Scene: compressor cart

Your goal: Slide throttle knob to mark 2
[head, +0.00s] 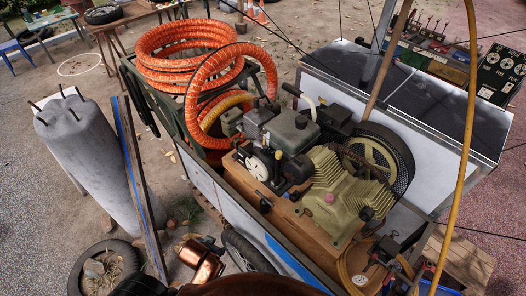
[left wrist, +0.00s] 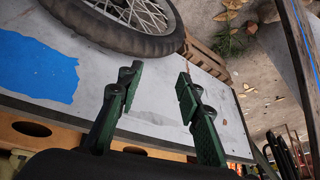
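My left gripper (left wrist: 158,82) is open in the left wrist view, with a wide gap between its two dark green fingers. Nothing is between them; the cart's pale side panel (left wrist: 150,120) lies behind. In the head view, copper-coloured parts at the bottom left look like my arm, and I cannot make out the fingers there. The cart carries a small engine (head: 290,130) and an olive finned compressor (head: 340,188). I cannot identify the throttle knob or its marks in either view. My right gripper is not in view.
Coiled orange hose (head: 185,55) fills the cart's back end. A spoked wheel (left wrist: 125,20) and a blue patch (left wrist: 38,70) show on the cart side. A control panel (head: 500,72) is at far right.

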